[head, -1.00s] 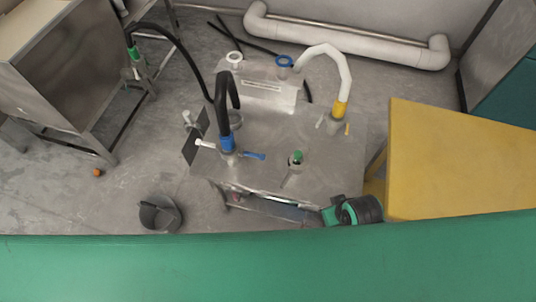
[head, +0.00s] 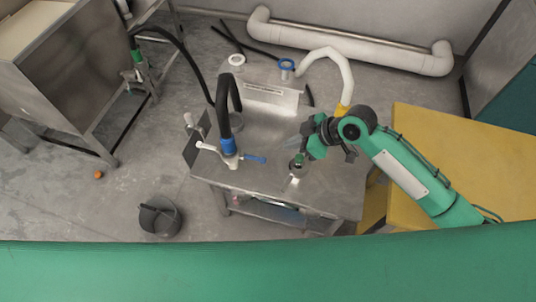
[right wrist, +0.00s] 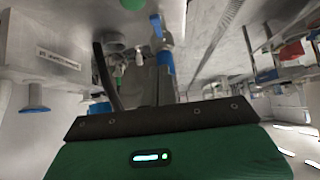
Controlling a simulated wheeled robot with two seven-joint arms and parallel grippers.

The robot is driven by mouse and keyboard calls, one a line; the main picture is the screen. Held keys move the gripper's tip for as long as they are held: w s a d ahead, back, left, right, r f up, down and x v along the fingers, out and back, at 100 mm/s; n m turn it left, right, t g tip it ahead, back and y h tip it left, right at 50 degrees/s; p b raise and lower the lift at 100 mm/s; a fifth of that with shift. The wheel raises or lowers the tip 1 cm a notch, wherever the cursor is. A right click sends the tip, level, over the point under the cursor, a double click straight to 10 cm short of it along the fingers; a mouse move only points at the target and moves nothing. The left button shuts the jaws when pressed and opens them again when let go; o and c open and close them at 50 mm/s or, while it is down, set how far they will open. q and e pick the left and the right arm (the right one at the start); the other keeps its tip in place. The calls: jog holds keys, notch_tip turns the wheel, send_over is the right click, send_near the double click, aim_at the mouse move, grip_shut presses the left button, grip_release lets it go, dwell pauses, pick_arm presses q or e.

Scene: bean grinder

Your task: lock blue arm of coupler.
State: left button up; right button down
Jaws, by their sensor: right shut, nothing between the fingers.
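The coupler (head: 229,156) stands on the steel table, with a blue collar (head: 228,145) and a black hose (head: 222,105) rising from it. Its blue arm (head: 255,159) sticks out to the right, roughly level, and a white arm (head: 206,147) sticks out to the left. In the right wrist view the blue arm (right wrist: 156,25) is at the top and the blue collar (right wrist: 166,62) is below it. My right gripper (head: 304,148) is shut and empty, above the table to the right of the blue arm and apart from it. My left gripper is out of view.
A green-topped fitting (head: 298,160) stands close under my right gripper. A white hose (head: 338,68) with a yellow collar (head: 342,109) is behind it. A yellow table (head: 455,150) stands at right. A dark bucket (head: 159,217) is on the floor at left.

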jog(key=p, duration=0.1)
send_near(258, 158)
jog(key=w+a, duration=0.1)
jog(key=a, duration=0.2)
jog(key=f, duration=0.3)
jog(key=shift+w+a+f+p, duration=0.2)
jog(key=shift+a+f+p, duration=0.1)
jog(key=shift+f+p, duration=0.05)
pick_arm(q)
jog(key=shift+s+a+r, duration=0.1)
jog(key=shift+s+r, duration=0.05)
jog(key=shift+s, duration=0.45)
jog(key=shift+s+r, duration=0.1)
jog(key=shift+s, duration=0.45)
